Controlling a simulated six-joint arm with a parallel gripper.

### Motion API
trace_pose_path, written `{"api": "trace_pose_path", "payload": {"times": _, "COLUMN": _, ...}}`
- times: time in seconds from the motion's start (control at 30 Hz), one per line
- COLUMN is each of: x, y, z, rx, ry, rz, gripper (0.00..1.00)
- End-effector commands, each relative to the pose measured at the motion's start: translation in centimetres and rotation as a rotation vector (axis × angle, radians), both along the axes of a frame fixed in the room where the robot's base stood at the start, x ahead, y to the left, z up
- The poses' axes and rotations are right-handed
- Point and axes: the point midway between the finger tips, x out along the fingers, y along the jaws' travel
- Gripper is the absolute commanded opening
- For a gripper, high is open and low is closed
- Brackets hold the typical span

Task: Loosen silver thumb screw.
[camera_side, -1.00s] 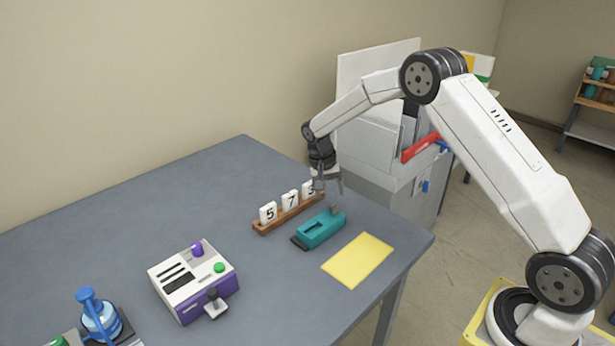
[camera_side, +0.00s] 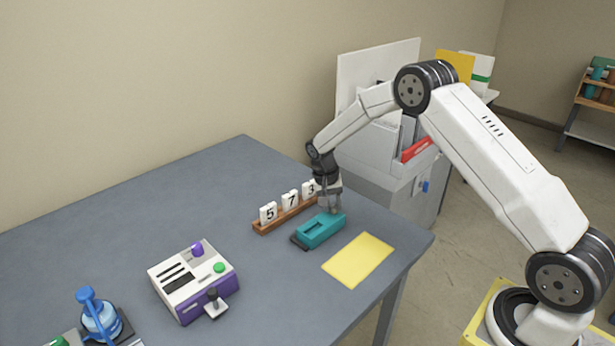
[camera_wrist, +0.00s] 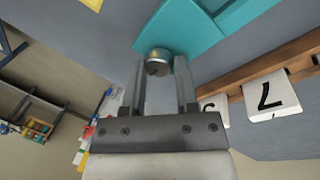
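A teal block-shaped fixture (camera_side: 320,231) lies on the grey table. It also shows at the top of the wrist view (camera_wrist: 190,28). The silver thumb screw (camera_wrist: 158,62) shows as a round metal head at the edge of the teal fixture in the wrist view. In the side view my gripper hides it. My gripper (camera_wrist: 161,66) has its two fingers apart, one on each side of the screw head, with narrow gaps showing. In the side view my gripper (camera_side: 330,207) points down over the fixture's far right end.
A wooden rack with number tiles (camera_side: 287,215) stands close behind the fixture. A yellow sheet (camera_side: 358,259) lies in front, near the table's right edge. A purple-and-white device (camera_side: 194,282) and a blue-handled object (camera_side: 98,315) are at left. The table's left middle is clear.

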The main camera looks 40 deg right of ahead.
Motion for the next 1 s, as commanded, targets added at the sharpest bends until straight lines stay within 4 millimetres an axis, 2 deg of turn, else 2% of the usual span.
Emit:
{"api": "trace_pose_path", "payload": {"times": 0.33, "x": 0.02, "y": 0.02, "z": 0.04, "rx": -0.001, "ry": -0.001, "rz": 0.019, "gripper": 0.00}}
{"api": "trace_pose_path", "payload": {"times": 0.57, "x": 0.01, "y": 0.06, "z": 0.08, "rx": -0.001, "ry": -0.001, "rz": 0.097, "gripper": 0.00}}
{"api": "trace_pose_path", "payload": {"times": 1.0, "x": -0.16, "y": 0.14, "z": 0.11, "rx": -0.001, "ry": -0.001, "rz": 0.442, "gripper": 0.00}}
